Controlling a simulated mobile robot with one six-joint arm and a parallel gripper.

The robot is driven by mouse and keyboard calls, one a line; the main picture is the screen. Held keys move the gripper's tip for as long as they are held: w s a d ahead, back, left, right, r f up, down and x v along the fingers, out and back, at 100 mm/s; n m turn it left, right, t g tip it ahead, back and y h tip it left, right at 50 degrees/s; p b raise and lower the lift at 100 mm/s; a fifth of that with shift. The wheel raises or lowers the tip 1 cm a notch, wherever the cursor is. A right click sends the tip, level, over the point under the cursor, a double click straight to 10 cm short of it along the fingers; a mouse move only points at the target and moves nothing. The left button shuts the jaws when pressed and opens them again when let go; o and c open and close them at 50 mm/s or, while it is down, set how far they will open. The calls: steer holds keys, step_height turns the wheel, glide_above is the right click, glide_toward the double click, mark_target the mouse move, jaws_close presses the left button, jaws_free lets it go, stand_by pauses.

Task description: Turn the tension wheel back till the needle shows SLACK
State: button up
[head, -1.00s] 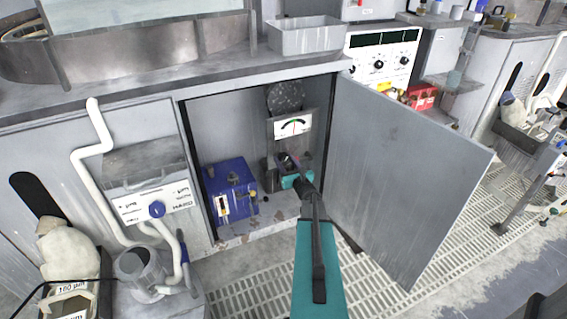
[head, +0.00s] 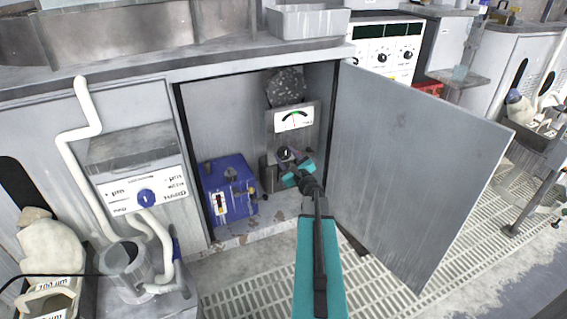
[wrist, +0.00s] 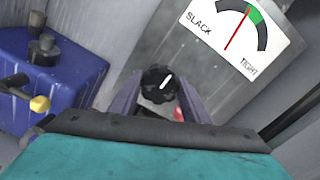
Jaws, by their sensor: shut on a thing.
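The tension wheel is a small black knurled knob (wrist: 158,84) with a white mark pointing up and right in the wrist view. My gripper (wrist: 160,92) is shut around it, one purple-grey finger on each side. In the head view my gripper (head: 291,161) reaches into the open cabinet, and the wheel is partly hidden. The gauge (wrist: 236,32) above the wheel reads SLACK at one end and TIGHT at the other. Its red needle (wrist: 237,32) points at the green band in the middle of the scale, not at SLACK. The gauge also shows in the head view (head: 296,118).
A blue box (head: 229,188) with a yellow-knobbed lever stands left of the wheel; it shows in the wrist view too (wrist: 50,80). The open cabinet door (head: 415,165) stands to the right of my arm. Cabinet walls close in on both sides.

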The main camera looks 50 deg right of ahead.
steer(key=shift+w+a+n+b, duration=0.2)
steer(key=shift+a+n+b, duration=0.1)
steer(key=shift+n+b, duration=0.7)
steer(key=o, duration=0.8)
steer(key=shift+c, duration=0.2)
steer(key=shift+d, duration=0.1)
steer(key=shift+s, duration=0.1)
steer(key=shift+s, duration=0.15)
steer(key=p+v, duration=0.3)
steer(key=v, duration=1)
steer(key=shift+s+p, duration=0.25)
steer(key=shift+p, duration=0.15)
